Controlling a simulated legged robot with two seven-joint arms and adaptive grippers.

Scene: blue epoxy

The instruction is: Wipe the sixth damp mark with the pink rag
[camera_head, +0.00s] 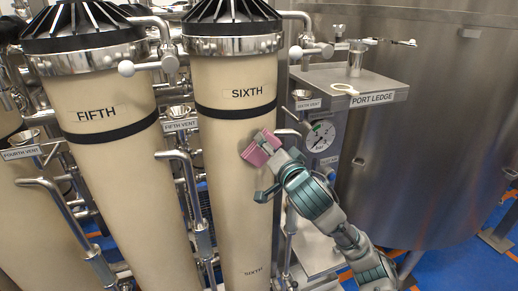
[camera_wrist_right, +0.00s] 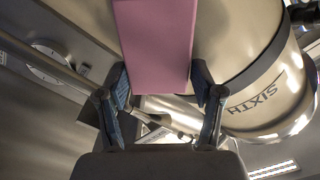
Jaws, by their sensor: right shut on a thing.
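The pink rag (camera_head: 262,147) is a folded block held at the front of the tall cream column labelled SIXTH (camera_head: 235,195). My right gripper (camera_head: 268,152) is shut on the rag, coming in from the lower right. In the right wrist view the rag (camera_wrist_right: 152,45) stands between the two fingers (camera_wrist_right: 160,88) and reaches to the top edge. The rag overlaps the column's right side in the head view; I cannot tell if they touch. My left gripper is not in view.
The FIFTH column (camera_head: 120,185) stands left of the sixth. Steel valves and pipes (camera_head: 189,185) run between them. The port ledge (camera_head: 335,85) and a pressure gauge (camera_head: 320,135) are to the right, before a large steel tank (camera_head: 435,150).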

